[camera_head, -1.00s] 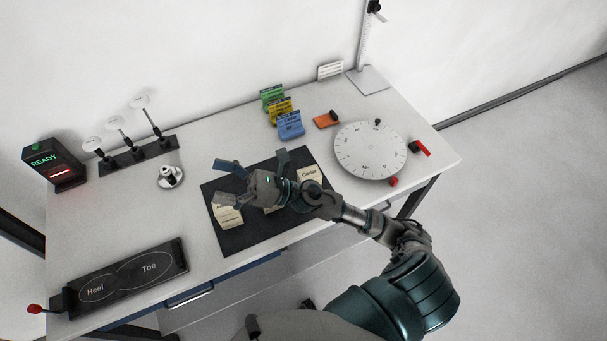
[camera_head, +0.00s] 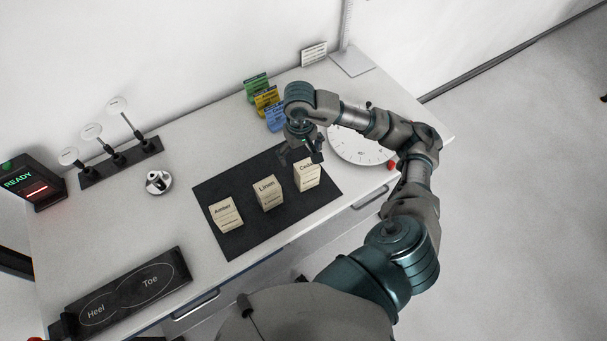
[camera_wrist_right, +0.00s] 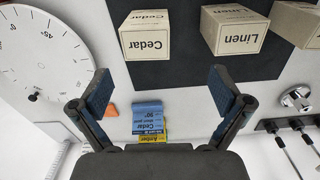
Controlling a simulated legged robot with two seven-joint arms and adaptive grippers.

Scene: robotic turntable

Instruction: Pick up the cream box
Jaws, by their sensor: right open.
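Three cream boxes stand in a row on a black mat (camera_head: 252,232): the Amber box (camera_head: 226,215), the Linen box (camera_head: 268,194) and the Cedar box (camera_head: 307,176). My right gripper (camera_head: 302,157) is open and empty, over the mat's far right part, just behind the Cedar box in the head view. In the right wrist view, the Cedar box (camera_wrist_right: 147,36) lies beyond the open fingertips (camera_wrist_right: 160,88), between their directions and apart from them. The Linen box (camera_wrist_right: 237,31) is to its right, and the third box is cut off at the edge. My left gripper is not in view.
Blue, yellow and green cards (camera_head: 265,100) stand behind the gripper. A white dial turntable (camera_head: 360,150) is at the right, partly behind my arm. A metal knob (camera_head: 158,182), a rack of levers (camera_head: 122,160) and a Heel/Toe plate (camera_head: 125,290) are at the left.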

